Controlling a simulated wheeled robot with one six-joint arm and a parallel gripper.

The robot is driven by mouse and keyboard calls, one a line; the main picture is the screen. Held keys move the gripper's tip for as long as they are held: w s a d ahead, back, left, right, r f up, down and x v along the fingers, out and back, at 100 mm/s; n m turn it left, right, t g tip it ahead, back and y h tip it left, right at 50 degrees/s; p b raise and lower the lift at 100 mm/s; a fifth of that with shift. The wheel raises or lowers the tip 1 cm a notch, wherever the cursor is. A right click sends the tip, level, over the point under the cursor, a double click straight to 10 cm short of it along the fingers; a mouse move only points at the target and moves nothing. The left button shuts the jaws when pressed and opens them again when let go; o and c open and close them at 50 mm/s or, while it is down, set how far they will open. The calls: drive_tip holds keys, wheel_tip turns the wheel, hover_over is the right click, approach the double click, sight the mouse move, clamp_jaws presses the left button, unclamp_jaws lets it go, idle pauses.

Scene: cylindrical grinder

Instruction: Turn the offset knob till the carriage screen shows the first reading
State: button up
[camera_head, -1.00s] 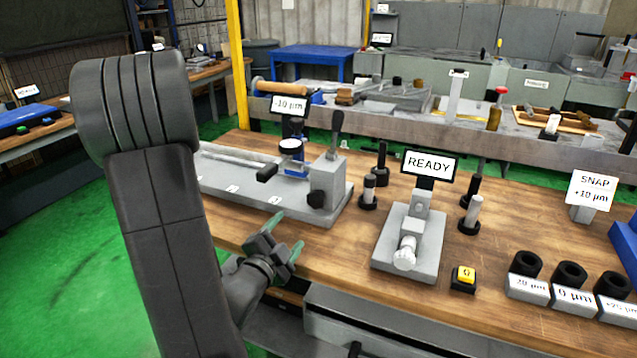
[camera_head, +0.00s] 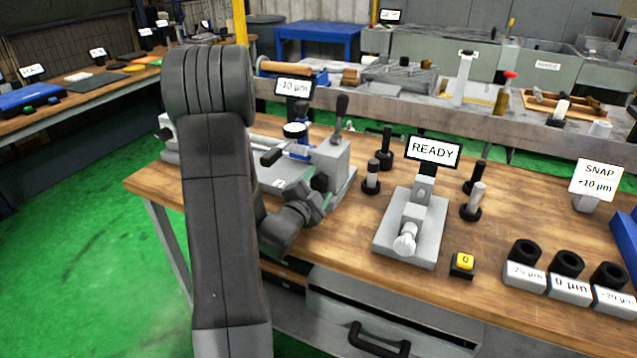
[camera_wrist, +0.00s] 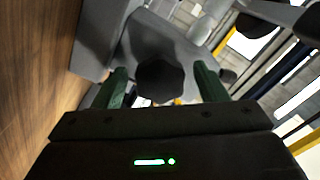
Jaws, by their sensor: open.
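The carriage screen (camera_head: 294,87) reads -10 µm and stands on the grey grinder bench unit. The dark offset knob (camera_head: 320,181) is on the near face of the grey block, below the black lever. In the wrist view the knob (camera_wrist: 161,82) is a faceted black disc seen between my two green fingers, with a gap on each side. My gripper (camera_head: 316,197) is open, right in front of the knob, and partly hides it in the head view. It also shows in the wrist view (camera_wrist: 161,88). I cannot tell whether the fingertips reach past the knob's face.
A gauge stand with a READY screen (camera_head: 433,151) is to the right, with a yellow 0 button (camera_head: 464,261) beside it. Black posts stand between the two units. A SNAP +10 µm sign (camera_head: 596,180) and labelled black rings (camera_head: 567,264) are farther right.

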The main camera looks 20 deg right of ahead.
drive_tip(key=shift+w+d, duration=0.2)
drive_tip(key=shift+d, duration=0.05)
drive_tip(key=c, duration=1)
drive_tip(key=shift+f+b, duration=0.15)
drive_tip(key=shift+b, duration=0.35)
